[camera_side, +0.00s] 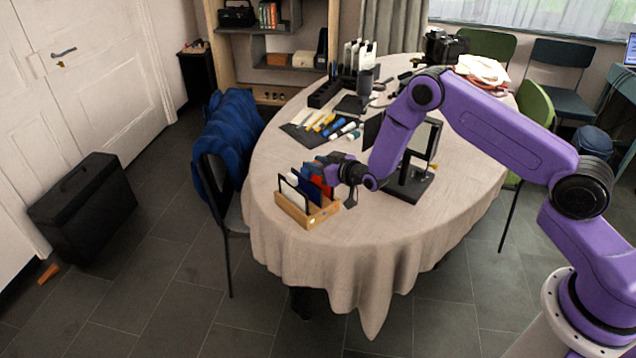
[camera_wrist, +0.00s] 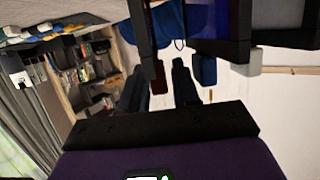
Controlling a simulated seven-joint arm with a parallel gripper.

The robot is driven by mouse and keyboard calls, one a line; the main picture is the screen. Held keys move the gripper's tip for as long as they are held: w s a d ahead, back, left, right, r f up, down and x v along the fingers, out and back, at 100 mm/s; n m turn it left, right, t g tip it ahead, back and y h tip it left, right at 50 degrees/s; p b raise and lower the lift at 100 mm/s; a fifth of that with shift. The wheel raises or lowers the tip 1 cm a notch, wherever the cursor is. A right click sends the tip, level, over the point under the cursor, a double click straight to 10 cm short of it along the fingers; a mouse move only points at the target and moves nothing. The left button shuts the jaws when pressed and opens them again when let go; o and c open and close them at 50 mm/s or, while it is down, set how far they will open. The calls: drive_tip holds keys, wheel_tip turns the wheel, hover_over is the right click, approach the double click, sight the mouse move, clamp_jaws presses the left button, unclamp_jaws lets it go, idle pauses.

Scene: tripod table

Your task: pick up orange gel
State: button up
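A wooden holder box (camera_side: 296,211) stands at the near left of the table with several upright dark-framed gel panels. A red-orange panel (camera_side: 319,184), the likely orange gel, is at its right side, partly hidden by other panels and my gripper. My gripper (camera_side: 331,174) reaches in from the right, close to the box's right end. In the wrist view, its two dark fingers (camera_wrist: 159,86) are apart. A dark red tab (camera_wrist: 158,79) shows between or just beyond them. I cannot tell whether they touch it. A blue tab (camera_wrist: 207,69) and a white tab (camera_wrist: 250,63) are farther right.
A black stand with a panel (camera_side: 410,184) is right of the box, under my arm. Markers (camera_side: 335,128) lie on a dark mat behind the box. A chair with a blue jacket (camera_side: 228,130) stands left of the table. The tablecloth in front of the box is bare.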

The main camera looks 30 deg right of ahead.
clamp_jaws()
drive_tip(key=shift+r, duration=0.15)
